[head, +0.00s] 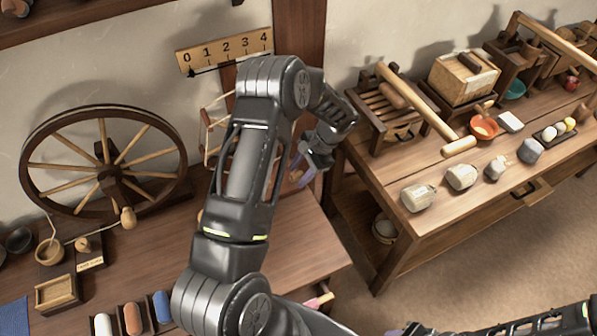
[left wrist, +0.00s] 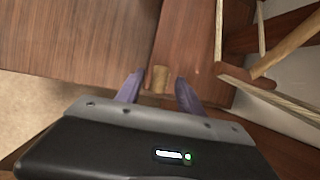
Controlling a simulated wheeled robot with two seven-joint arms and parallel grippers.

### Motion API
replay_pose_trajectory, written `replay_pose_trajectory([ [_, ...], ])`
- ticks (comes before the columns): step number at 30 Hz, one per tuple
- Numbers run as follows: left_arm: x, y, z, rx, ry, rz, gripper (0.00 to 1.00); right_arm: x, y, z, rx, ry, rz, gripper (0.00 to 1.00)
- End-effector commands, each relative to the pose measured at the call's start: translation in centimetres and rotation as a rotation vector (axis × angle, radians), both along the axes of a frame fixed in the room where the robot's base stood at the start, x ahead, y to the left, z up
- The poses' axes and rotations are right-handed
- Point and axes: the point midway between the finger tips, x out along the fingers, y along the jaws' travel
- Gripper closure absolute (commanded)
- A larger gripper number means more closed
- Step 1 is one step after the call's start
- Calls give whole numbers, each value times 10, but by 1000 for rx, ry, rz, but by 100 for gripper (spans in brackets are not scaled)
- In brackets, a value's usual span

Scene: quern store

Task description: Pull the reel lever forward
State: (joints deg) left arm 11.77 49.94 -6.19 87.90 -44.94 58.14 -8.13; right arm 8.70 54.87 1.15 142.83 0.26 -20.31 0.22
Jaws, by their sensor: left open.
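The wooden reel (head: 206,136) stands against the wall, mostly hidden behind my left arm in the head view. Its bars (left wrist: 262,72) show at the right of the left wrist view. A short tan wooden peg (left wrist: 160,79), seemingly the lever's handle, sits between my left gripper's purple fingertips (left wrist: 158,84) with gaps on both sides. In the head view my left gripper (head: 303,172) is open at the table's far right; the lever is hidden there. At the bottom edge, a small part of what looks like my right gripper (head: 396,331) shows, too cut off to read.
A numbered scale (head: 225,52) hangs above the reel, its pointer near 0. A spinning wheel (head: 103,165) stands at left. A second table (head: 400,170) at right holds jars, bowls and boxes. A gap separates the tables. The near table top is clear around (head: 295,240).

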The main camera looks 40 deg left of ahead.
Motion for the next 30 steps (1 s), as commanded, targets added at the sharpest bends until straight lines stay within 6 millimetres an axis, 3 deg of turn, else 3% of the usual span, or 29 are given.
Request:
replay_pose_trajectory([
  [11, -2, 2, -8, -1, -2, 0, 55, 0, 0, 1, -1, 1, -1, 64],
  [27, -2, 2, -8, -2, -1, 0, 99, 0, 0, 1, 0, 1, 0, 64],
  [30, -2, 2, -8, -2, 0, 0, 100, 0, 0, 1, 0, 1, 0, 64],
])
